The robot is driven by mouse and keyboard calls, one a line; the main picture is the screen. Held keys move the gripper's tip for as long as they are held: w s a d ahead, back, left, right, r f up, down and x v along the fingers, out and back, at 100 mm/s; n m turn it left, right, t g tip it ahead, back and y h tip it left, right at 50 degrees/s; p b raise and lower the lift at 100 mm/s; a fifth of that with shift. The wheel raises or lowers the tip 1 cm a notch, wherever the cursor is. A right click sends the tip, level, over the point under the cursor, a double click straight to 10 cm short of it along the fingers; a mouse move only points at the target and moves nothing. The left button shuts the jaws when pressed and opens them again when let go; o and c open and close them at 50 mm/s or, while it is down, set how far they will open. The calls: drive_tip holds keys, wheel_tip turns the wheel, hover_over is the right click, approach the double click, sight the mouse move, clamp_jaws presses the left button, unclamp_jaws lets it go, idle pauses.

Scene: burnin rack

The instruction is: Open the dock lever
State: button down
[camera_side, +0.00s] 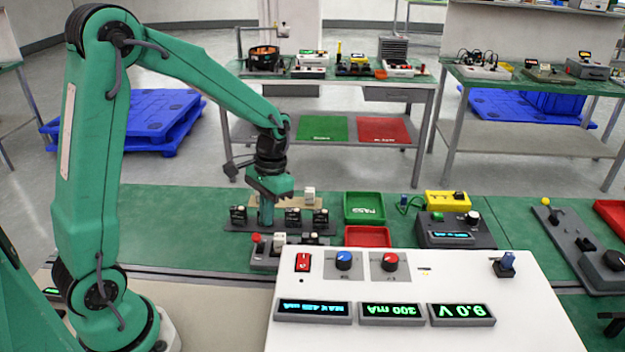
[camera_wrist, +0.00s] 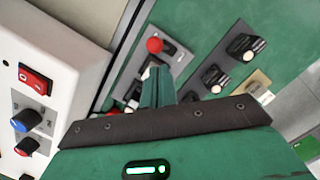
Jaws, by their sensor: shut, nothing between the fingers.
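The lever with a red ball knob (camera_side: 256,238) is at the left end of a low grey dock (camera_side: 262,258) on the green bench. In the wrist view the red knob (camera_wrist: 154,45) shows just beyond my fingertips, on the grey dock plate (camera_wrist: 176,56). I cannot tell the lever's angle. My gripper (camera_side: 266,222) points down, shut and empty, behind the dock and near the rack in the side view. In the wrist view its closed fingers (camera_wrist: 157,72) partly hide the dock. No contact with the knob is visible.
A dark rack (camera_side: 232,226) with several black switch modules stands behind the dock. A white control console (camera_side: 420,265) fills the front right. Green (camera_side: 364,222) and red (camera_side: 368,246) trays lie right of the rack. A tester (camera_side: 455,243) stands farther right.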

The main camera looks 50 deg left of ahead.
drive_tip(key=shift+w, duration=0.1)
drive_tip(key=w+d+r, duration=0.2)
drive_tip(key=d+r, duration=0.2)
drive_tip(key=r, duration=0.6)
drive_tip(key=shift+r, duration=0.3)
drive_tip(key=shift+r, duration=0.1)
idle(0.5)
drive_tip(key=s+d+r+t, duration=0.1)
drive_tip(key=s+r+t, duration=0.3)
drive_tip(key=s, duration=1.1)
drive_tip(key=shift+r+t, duration=0.15)
drive_tip(key=shift+t, duration=1.75)
